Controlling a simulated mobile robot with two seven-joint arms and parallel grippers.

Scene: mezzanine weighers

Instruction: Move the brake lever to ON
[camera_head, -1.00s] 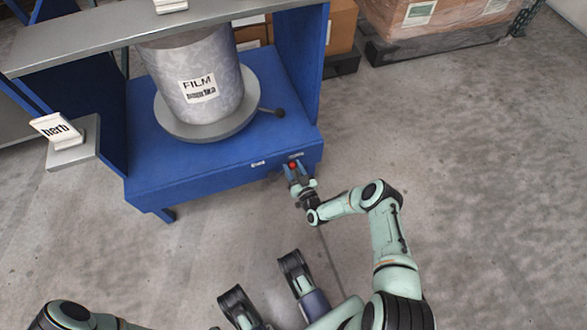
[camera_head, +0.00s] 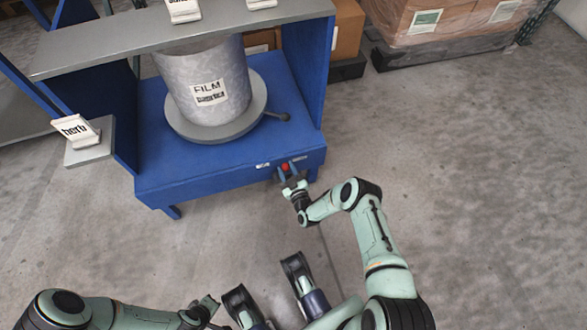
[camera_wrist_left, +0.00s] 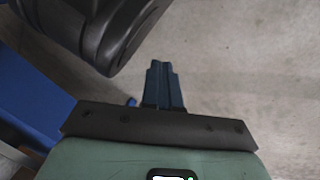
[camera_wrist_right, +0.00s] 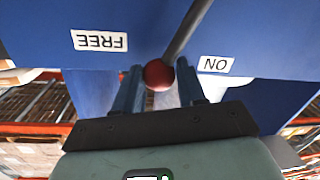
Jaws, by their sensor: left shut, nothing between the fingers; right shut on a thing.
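The brake lever has a red ball knob (camera_head: 285,167) at the front edge of the blue weigher frame (camera_head: 230,175). My right gripper (camera_head: 286,170) is shut on the knob. In the right wrist view the red knob (camera_wrist_right: 158,75) sits between the two fingers, and the grey lever rod (camera_wrist_right: 188,30) runs up to the right from it. The FREE label (camera_wrist_right: 100,41) is left of the knob and the ON label (camera_wrist_right: 216,64) is right of it, both upside down. The knob lies between them. My left gripper (camera_wrist_left: 163,72) is shut and empty, low over the floor (camera_head: 210,301).
A grey drum labelled FILM (camera_head: 205,85) stands on the round weigher plate (camera_head: 252,120). A small herb sign (camera_head: 76,130) is on a side shelf at the left. Boxes on a pallet (camera_head: 445,20) stand at the back right. The floor at right is clear.

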